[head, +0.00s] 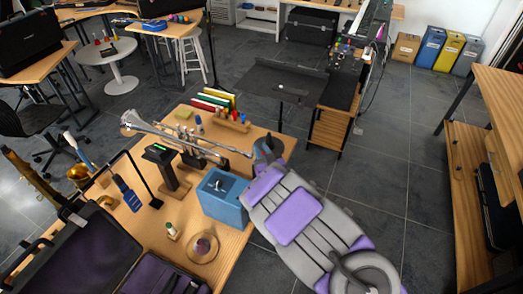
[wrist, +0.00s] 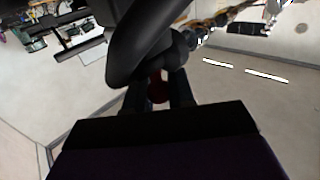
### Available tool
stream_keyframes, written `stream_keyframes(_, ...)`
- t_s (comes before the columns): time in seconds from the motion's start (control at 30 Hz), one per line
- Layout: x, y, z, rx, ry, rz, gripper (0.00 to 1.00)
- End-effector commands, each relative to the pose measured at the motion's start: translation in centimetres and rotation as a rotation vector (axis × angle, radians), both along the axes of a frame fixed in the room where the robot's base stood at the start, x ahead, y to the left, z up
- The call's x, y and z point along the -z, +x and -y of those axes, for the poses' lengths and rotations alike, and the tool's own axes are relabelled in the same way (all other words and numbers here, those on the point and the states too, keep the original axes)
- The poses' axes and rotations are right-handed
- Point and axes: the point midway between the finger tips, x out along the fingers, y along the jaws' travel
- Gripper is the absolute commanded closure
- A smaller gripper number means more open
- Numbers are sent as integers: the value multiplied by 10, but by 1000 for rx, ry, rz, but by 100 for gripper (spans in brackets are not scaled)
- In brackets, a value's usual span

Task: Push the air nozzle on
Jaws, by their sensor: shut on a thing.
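My gripper (head: 268,150) is at the right edge of the wooden table, close to the right end of the silver trumpet (head: 185,134) and above the blue box (head: 222,199). In the wrist view my gripper (wrist: 158,88) is dark and shut on a small dark red thing (wrist: 157,92), mostly hidden by the jaws and a black curved part in front. I cannot tell whether this red thing is the air nozzle. No other thing is clearly an air nozzle. I cannot tell whether the gripper touches the trumpet.
The wooden table (head: 236,246) also bears a black stand (head: 160,155), a blue-handled tool (head: 128,194), a round dish (head: 203,247) and an open black case (head: 80,254). A dark table (head: 270,84) stands behind. Grey floor (head: 400,190) is open to the right.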

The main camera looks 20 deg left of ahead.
Motion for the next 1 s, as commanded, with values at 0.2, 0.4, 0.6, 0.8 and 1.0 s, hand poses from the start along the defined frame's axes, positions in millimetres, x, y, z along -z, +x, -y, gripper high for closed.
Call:
stream_keyframes(0.2, 0, 2, 3, 4, 2, -1, 100)
stream_keyframes(0.4, 0, 2, 4, 5, 2, -3, 100)
stream_keyframes(0.6, 0, 3, -12, 4, 3, -3, 100)
stream_keyframes(0.8, 1, 5, -31, 6, 2, -4, 100)
stream_keyframes(1.0, 1, 5, -33, 4, 2, -1, 100)
